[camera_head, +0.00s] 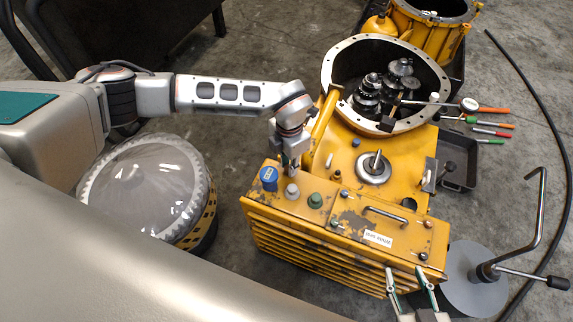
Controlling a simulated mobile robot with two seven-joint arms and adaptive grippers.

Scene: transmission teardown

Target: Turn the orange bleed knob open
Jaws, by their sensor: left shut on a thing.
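I cannot make out an orange bleed knob in the head view. My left gripper (291,170) reaches down to the back left part of the yellow box top (352,222). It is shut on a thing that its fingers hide. A grey knob (292,190) shows just in front of its tips, with a blue knob (268,178) to the left and a green knob (315,200) to the right. My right gripper (406,272) is at the bottom, by the box's front right corner. Its two fingers are apart with nothing seen between them.
A yellow housing with an open round rim (330,62) and gears stands behind the box. A clear-domed drum (150,185) is at left. A grey disc with a crank (470,285) is at right. Several coloured-handled tools (493,110) lie on the floor near a black hose (550,130).

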